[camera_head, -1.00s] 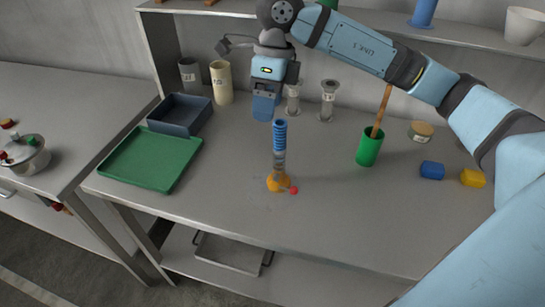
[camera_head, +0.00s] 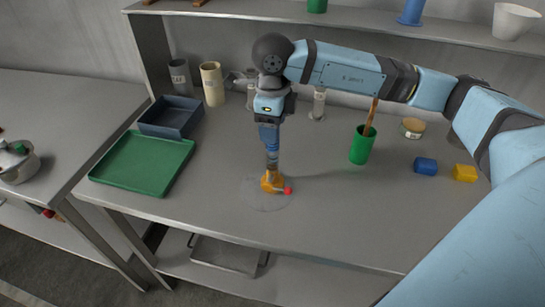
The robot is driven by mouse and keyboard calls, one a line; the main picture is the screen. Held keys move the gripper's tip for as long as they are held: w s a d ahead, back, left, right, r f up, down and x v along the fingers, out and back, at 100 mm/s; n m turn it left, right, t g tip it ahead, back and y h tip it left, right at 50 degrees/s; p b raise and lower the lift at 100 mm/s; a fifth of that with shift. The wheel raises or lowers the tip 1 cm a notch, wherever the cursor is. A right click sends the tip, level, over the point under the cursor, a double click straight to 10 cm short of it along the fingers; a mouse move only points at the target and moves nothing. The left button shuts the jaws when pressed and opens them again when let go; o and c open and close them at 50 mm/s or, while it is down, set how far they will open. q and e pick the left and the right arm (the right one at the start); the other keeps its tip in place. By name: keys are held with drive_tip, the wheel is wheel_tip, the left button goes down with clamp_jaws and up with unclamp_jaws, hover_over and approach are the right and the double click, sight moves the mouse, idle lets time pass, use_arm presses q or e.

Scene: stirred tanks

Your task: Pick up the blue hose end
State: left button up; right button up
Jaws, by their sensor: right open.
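The blue ribbed hose end (camera_head: 271,147) stands upright on top of a grey stem (camera_head: 272,160), which rises from an orange base (camera_head: 271,182) with a red knob (camera_head: 288,190) at its right. My right gripper (camera_head: 269,140) points straight down at the hose end, its blue fingers open. The fingers overlap most of the hose end in this view, and I cannot tell whether they touch it. The left gripper is not in view.
A green tray (camera_head: 142,190) and a dark bin (camera_head: 183,130) are at the left. A green cup (camera_head: 361,149) with a wooden stick, a blue block (camera_head: 425,166) and a yellow block (camera_head: 465,173) are at the right. The table's front is clear.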

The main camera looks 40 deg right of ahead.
sight(272, 157)
drive_tip(key=shift+f, duration=1.45)
clamp_jaws()
drive_tip(key=shift+w, duration=0.1)
drive_tip(key=shift+r, duration=0.2)
